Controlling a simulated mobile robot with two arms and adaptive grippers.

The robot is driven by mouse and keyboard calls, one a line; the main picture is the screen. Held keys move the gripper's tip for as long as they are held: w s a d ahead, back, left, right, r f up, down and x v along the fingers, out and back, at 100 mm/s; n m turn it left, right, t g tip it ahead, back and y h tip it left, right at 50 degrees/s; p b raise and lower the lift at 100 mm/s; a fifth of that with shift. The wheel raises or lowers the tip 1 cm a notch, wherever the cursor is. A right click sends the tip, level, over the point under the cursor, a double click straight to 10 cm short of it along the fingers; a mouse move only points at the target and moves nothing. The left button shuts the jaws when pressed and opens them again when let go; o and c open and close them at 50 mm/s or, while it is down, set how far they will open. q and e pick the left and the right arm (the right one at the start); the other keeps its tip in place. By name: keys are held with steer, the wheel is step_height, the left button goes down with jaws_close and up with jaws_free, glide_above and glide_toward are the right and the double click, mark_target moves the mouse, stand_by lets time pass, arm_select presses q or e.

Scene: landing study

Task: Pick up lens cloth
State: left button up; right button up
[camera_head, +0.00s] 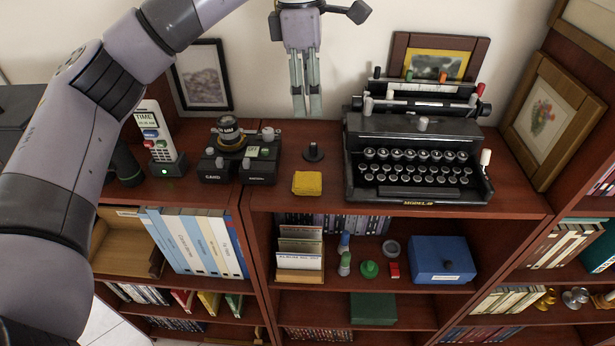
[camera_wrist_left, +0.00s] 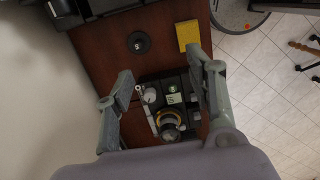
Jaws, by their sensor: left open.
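The lens cloth is a small yellow folded cloth (camera_head: 307,183) lying flat near the front edge of the shelf top, between the camera and the typewriter. It also shows in the left wrist view (camera_wrist_left: 188,36), beyond the fingers at the upper right. My left gripper (camera_head: 306,112) points down with its fingers apart, above and behind the cloth, with nothing between them. In the left wrist view the open fingers (camera_wrist_left: 163,85) frame the black camera below. My right gripper is not in view.
A black camera (camera_head: 238,165) stands left of the cloth, and a small dark round-based knob (camera_head: 313,152) stands just behind it. A black typewriter (camera_head: 418,160) is close on the right. A cordless phone (camera_head: 158,140) stands further left. Framed pictures lean behind.

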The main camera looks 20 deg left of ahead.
arm_select(q)
steer(key=shift+o, duration=0.3)
steer(key=s+a+r+p, duration=0.1)
steer(key=s+r, duration=0.2)
steer(key=s, duration=0.3)
steer(key=shift+s+a+h, duration=0.3)
steer(key=shift+h, duration=0.1)
steer(key=p, duration=0.3)
glide_above(306, 179)
steer(key=a, duration=0.1)
steer(key=f, duration=0.7)
steer(key=s+f, duration=0.1)
steer(key=f, duration=0.3)
steer(key=shift+f, duration=0.35)
steer(key=f+p, duration=0.2)
steer(key=f, duration=0.1)
steer(key=w+f, duration=0.1)
steer(key=shift+d+f+p, duration=0.4)
steer(key=shift+f, duration=0.2)
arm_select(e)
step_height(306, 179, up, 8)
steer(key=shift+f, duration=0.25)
arm_select(q)
steer(key=shift+c, duration=0.4)
steer(key=c, duration=0.8)
